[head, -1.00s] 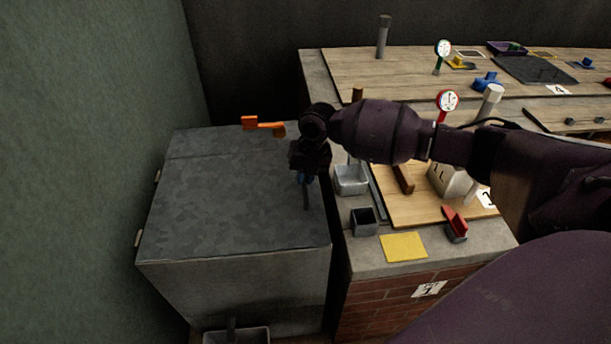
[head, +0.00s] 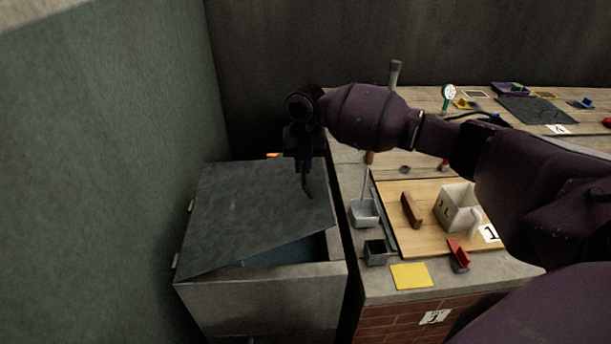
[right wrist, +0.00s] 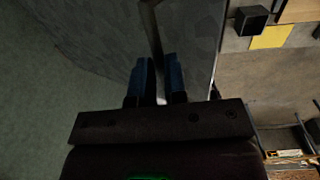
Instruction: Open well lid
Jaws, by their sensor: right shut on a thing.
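The well lid (head: 255,215) is a dark grey speckled sheet on a grey box-shaped well (head: 265,303) at the left. The lid is tilted up, and a dark blue-grey gap (head: 290,252) shows under its front right edge. My right gripper (head: 306,180) is over the lid's right part, shut on the lid handle (head: 307,188), a thin dark bar. In the right wrist view, the blue fingers of my right gripper (right wrist: 157,75) close on the dark handle (right wrist: 152,30), with the lid surface around it. My left gripper is out of view.
A green wall (head: 110,150) stands close on the left.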

